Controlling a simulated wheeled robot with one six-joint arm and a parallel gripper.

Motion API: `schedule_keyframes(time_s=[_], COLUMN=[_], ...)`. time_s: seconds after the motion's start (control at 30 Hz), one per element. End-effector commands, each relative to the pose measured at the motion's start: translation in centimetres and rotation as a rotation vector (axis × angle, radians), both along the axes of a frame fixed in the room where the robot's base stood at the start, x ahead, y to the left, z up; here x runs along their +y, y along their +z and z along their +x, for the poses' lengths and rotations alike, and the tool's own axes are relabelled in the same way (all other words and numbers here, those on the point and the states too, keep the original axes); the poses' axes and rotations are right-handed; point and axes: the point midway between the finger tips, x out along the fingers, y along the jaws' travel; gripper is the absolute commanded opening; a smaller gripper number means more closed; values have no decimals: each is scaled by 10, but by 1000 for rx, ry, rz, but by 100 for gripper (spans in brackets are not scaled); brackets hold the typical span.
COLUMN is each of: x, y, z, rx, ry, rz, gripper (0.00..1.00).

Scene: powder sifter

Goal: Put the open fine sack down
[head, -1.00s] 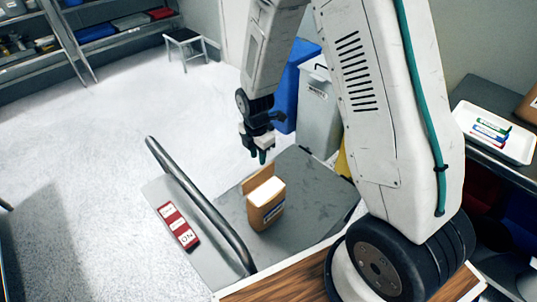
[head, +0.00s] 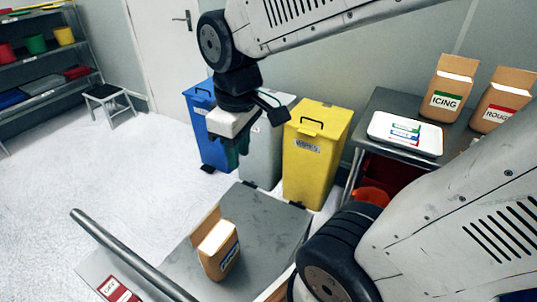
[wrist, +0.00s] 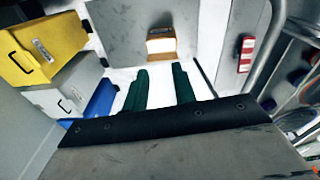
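An open brown paper sack (head: 219,252) with a blue label and white contents stands upright on the grey platform (head: 270,225) of a cart. The label is too small to read. In the wrist view the sack (wrist: 161,44) shows beyond my fingertips, with its white top facing the camera. My gripper (head: 238,152) hangs above and behind the sack, clear of it. In the wrist view its two green fingers (wrist: 160,82) are apart with nothing between them.
Blue (head: 208,125), grey (head: 262,150) and yellow (head: 316,150) bins stand behind the platform. A cart rail (head: 130,252) runs along its left side. At right, a table holds a white tray (head: 404,134) with labelled packets and the ICING (head: 446,92) and ROUGE (head: 500,100) sacks.

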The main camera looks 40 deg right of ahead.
Motion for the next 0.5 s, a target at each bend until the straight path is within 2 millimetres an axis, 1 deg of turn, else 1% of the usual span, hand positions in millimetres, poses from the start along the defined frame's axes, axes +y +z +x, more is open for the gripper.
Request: schedule_keyframes(time_s=[0.03,0.1,0.2,0.33,0.5], x=[-2,-3,-4,-5,-5], y=[10,18,24,28,28], z=[-17,-37,-60,-76,-80], rx=[-16,-22,-29,-33,-30], ry=[-78,-187,-308,-397,-424], rz=[7,18,30,39,41], gripper=[27,27,27,27,27])
